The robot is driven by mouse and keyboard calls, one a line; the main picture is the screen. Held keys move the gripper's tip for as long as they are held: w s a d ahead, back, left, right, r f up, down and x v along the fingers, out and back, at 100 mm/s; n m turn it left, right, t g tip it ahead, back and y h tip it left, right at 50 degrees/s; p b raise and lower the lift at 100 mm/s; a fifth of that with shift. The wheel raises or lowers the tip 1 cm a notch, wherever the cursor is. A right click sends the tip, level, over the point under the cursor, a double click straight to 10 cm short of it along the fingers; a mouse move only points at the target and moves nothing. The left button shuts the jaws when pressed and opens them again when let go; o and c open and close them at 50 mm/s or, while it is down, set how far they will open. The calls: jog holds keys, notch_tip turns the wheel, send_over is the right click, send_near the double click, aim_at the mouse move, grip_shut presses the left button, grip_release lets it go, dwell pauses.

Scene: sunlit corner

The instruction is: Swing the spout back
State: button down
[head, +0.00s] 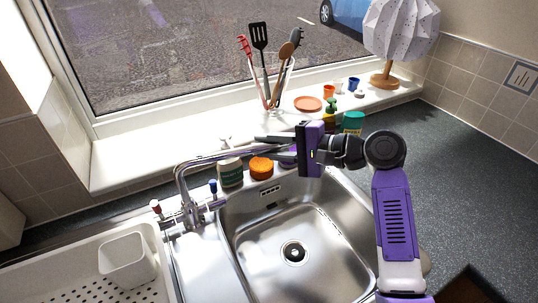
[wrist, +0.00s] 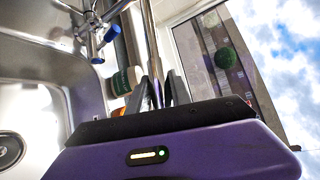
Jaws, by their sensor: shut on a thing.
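The chrome tap stands behind the sink's left side, with its base (head: 186,212) between a red-topped and a blue-topped handle. Its spout (head: 222,155) rises and reaches right along the sink's back edge. My gripper (head: 272,140) is at the spout's outer part, with its dark fingers pointing left. In the wrist view the spout (wrist: 150,45) runs down between the fingers of my gripper (wrist: 157,92), which is shut on it. The spout's tip is hidden by the gripper body.
A green-and-white container (head: 230,173) and an orange sponge (head: 262,168) sit behind the basin (head: 290,215), under the spout. Bottles stand right of my gripper. A utensil holder (head: 270,88) and a lamp (head: 400,30) are on the sill. A white caddy (head: 127,260) stands left. The basin is empty.

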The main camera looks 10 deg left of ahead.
jog(key=shift+w+a+n+g, duration=0.2)
jog(key=shift+w+n+g, duration=0.1)
jog(key=shift+w, duration=0.25)
jog(key=c, duration=1.2)
grip_release()
jog(key=b+v, duration=0.1)
jog(key=v, duration=0.6)
jog(key=shift+s+d, duration=0.1)
jog(key=shift+d, duration=0.25)
